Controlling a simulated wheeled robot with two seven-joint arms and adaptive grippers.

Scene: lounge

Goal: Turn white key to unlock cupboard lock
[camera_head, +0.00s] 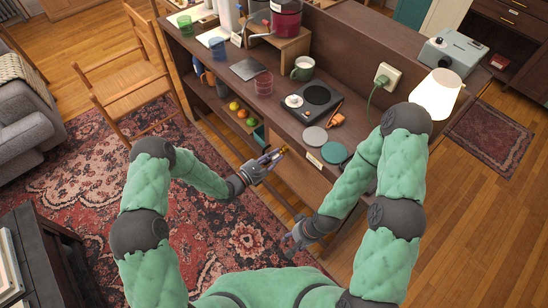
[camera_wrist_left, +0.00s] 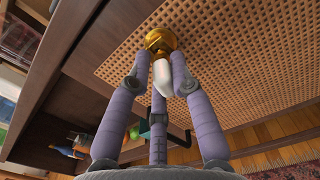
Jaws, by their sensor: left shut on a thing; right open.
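In the left wrist view a brass-coloured round lock (camera_wrist_left: 161,39) sits on the cupboard's front, at the edge of a woven cane panel (camera_wrist_left: 225,50). The white key (camera_wrist_left: 162,79) sticks out from the lock towards me. My left gripper (camera_wrist_left: 161,66) is shut on the key, its fingers around the key's sides. In the head view my left gripper (camera_head: 273,158) is at the front of the long brown cupboard (camera_head: 303,182), by the small brass lock (camera_head: 284,150). The key is too small to tell there. My right gripper (camera_head: 292,240) is open and empty, lower and apart from the cupboard.
The cupboard top holds a dark record player (camera_head: 320,99), a grey disc (camera_head: 315,136), a green disc (camera_head: 335,153), a mug (camera_head: 302,69) and a lit lamp (camera_head: 437,93). A wooden chair (camera_head: 128,85) stands at the left. Patterned rug (camera_head: 200,232) covers the floor before the cupboard.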

